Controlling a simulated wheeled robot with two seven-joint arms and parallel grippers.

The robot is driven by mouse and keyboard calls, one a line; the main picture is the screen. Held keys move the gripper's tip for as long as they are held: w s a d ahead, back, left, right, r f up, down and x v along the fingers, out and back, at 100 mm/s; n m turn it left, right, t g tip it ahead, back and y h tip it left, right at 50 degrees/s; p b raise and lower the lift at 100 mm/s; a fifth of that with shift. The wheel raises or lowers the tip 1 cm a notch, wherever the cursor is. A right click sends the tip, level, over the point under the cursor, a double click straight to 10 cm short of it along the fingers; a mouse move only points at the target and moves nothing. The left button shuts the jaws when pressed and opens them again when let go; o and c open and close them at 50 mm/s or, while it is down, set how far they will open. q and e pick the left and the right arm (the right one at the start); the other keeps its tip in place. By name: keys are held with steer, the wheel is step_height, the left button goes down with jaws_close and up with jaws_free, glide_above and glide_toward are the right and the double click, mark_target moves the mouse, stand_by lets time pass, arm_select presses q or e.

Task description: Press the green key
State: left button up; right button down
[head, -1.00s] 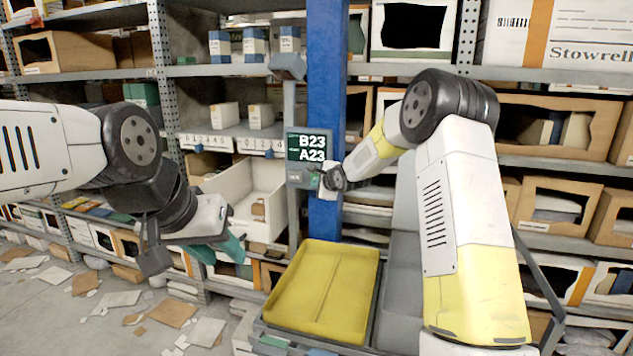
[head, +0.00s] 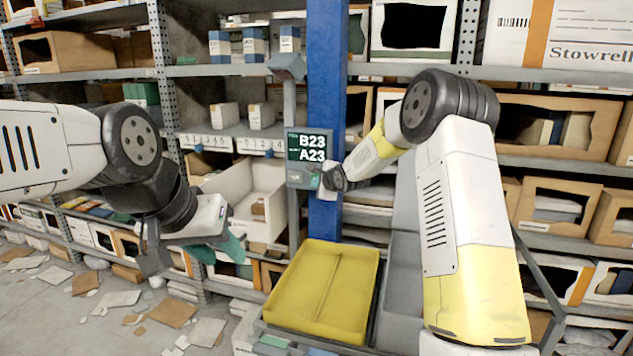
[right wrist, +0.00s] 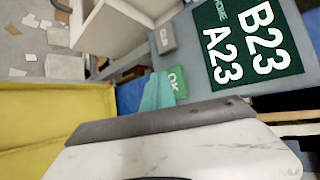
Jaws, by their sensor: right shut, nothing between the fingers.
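The green key (right wrist: 176,80), marked OK, sits on the grey panel below the dark screen (right wrist: 247,48), which reads B23 and A23. The screen also shows in the head view (head: 307,147). My right gripper (right wrist: 158,92) is shut and empty, its teal fingertips right beside the green key in the right wrist view. I cannot tell whether they touch it. In the head view my right gripper (head: 318,182) is at the panel's lower edge and hides most of the key. My left gripper (head: 225,250) hangs in front of the shelves, away from the panel; its jaw gap is not clear.
A grey key (right wrist: 165,40) sits beside the green one. The panel is on a grey post beside a blue upright (head: 326,70). A yellow tray (head: 322,290) lies below. A white open bin (head: 225,190) is left of the post. Cardboard scraps litter the floor.

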steer(key=shift+w, duration=0.15)
steer(key=shift+w+d, duration=0.15)
steer(key=shift+w, duration=0.1)
steer(key=shift+w+d, duration=0.15)
steer(key=shift+w, duration=0.3)
stand_by(0.7)
steer(key=shift+s, duration=0.15)
steer(key=shift+s+a, duration=0.25)
steer(key=shift+s, duration=0.5)
steer(key=shift+s+a, duration=0.1)
steer(key=shift+s+a, duration=0.25)
steer(key=shift+s, duration=0.5)
steer(key=shift+s+a, duration=0.2)
steer(key=shift+s, duration=0.55)
steer(key=shift+s+a, duration=0.25)
steer(key=shift+s, duration=0.5)
